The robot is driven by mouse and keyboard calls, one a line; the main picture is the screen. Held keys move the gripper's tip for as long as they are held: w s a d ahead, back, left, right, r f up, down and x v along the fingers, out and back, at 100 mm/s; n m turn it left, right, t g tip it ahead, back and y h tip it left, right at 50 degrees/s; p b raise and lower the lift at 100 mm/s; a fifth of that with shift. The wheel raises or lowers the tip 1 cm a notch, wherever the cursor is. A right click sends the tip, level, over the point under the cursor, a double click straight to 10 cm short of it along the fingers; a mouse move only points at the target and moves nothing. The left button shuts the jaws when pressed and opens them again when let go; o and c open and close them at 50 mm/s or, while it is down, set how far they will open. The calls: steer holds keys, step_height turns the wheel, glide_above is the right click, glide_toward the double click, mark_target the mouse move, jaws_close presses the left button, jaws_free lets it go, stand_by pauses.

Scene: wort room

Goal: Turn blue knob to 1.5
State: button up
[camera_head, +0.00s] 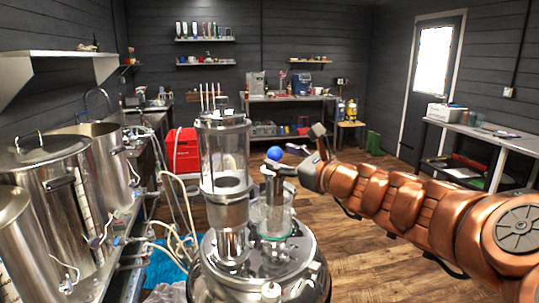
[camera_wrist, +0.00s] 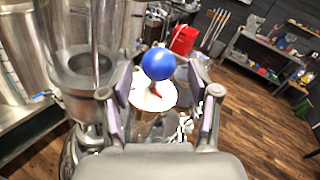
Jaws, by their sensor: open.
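The blue knob (camera_head: 274,153) is a round ball on top of a narrow metal post on the steel vessel (camera_head: 225,278). In the wrist view the blue knob (camera_wrist: 158,63) stands above a white round dial (camera_wrist: 152,95) with a red pointer. The dial's numbers cannot be read. My gripper (camera_head: 290,152) reaches in from the right, close to the knob. In the wrist view my gripper (camera_wrist: 163,112) is open, with one finger to each side of the dial and knob. I cannot tell whether either finger touches them.
A clear cylinder (camera_head: 222,152) with metal fittings stands just left of the knob, and a glass jar (camera_head: 275,218) stands below it. Large steel kettles (camera_head: 62,190) and hoses line the left. A red crate (camera_head: 182,152) is behind. Wooden floor (camera_head: 380,250) is free on the right.

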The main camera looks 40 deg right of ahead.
mark_target(280, 157)
steer(key=shift+w+a, duration=0.15)
steer(key=shift+w, duration=0.7)
steer(key=shift+w+a, duration=0.1)
steer(key=shift+w, duration=0.7)
steer(key=c, duration=1.2)
steer(key=shift+o, duration=0.3)
steer(key=shift+a, duration=0.1)
steer(key=shift+p, duration=0.3)
